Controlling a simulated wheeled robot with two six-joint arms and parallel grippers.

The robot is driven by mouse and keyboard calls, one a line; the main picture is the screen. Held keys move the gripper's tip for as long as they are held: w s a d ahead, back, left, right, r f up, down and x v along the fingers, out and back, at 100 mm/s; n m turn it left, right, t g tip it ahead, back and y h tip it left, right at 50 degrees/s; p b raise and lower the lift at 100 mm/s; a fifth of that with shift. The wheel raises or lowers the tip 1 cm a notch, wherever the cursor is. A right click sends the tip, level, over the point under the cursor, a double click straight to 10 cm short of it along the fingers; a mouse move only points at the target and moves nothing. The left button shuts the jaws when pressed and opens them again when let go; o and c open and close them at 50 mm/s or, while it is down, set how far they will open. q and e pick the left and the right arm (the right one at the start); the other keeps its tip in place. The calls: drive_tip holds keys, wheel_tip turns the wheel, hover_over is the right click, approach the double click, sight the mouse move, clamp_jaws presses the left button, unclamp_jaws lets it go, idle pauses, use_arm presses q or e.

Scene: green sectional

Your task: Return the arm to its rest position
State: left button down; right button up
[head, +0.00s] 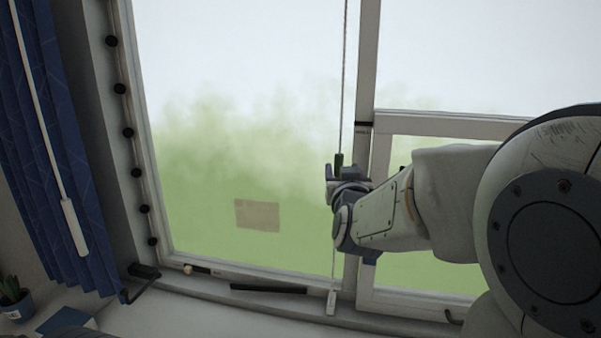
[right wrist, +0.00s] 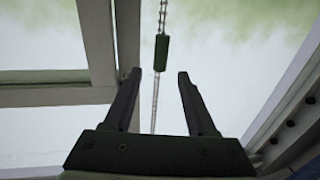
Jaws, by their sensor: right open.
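My right arm comes in from the right in the head view and reaches toward the window. Its gripper (head: 340,170) is at the window's middle post, beside a hanging bead chain (head: 345,80) with a dark green connector (head: 338,160). In the right wrist view the gripper (right wrist: 160,75) is open, with two dark fingers spread apart. The chain (right wrist: 155,105) passes through the picture between them, and the connector (right wrist: 161,53) shows just beyond the fingertips. Nothing is clamped in the fingers. My left gripper is not in view.
The white window frame (head: 370,60) stands close to the arm. A blue curtain (head: 55,150) with a white wand (head: 73,228) hangs at the left. A sill (head: 215,288) runs below, with a potted plant (head: 14,297) at the lower left. A white weight (head: 331,302) hangs near the sill.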

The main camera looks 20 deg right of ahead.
drive_tip(key=s+a+f+n+g+y+b, duration=0.1)
drive_tip(key=s+a+f+n+g+y, duration=0.15)
drive_tip(key=a+f, duration=0.45)
drive_tip(key=s+a+f+n+g+y+b, duration=0.15)
drive_tip(key=a+f+y, duration=0.3)
drive_tip(key=a, duration=0.45)
drive_tip(key=s+a+f+n+g+y+b, duration=0.1)
drive_tip(key=s+a+f+n+g+y, duration=0.15)
drive_tip(key=a+f, duration=0.5)
drive_tip(key=s+a+f+n+g, duration=0.2)
drive_tip(key=s+f+g, duration=0.1)
drive_tip(key=s, duration=0.4)
drive_tip(key=s+a+f+n+g+b, duration=0.1)
drive_tip(key=s+f+n+g, duration=0.1)
drive_tip(key=s, duration=0.5)
drive_tip(key=s+a+f+n+g+b, duration=0.1)
drive_tip(key=s+f+g, duration=0.3)
drive_tip(key=s, duration=0.4)
drive_tip(key=shift+a+f+n+g+h, duration=0.35)
drive_tip(key=shift+a+f+n, duration=0.1)
drive_tip(key=shift+a, duration=0.35)
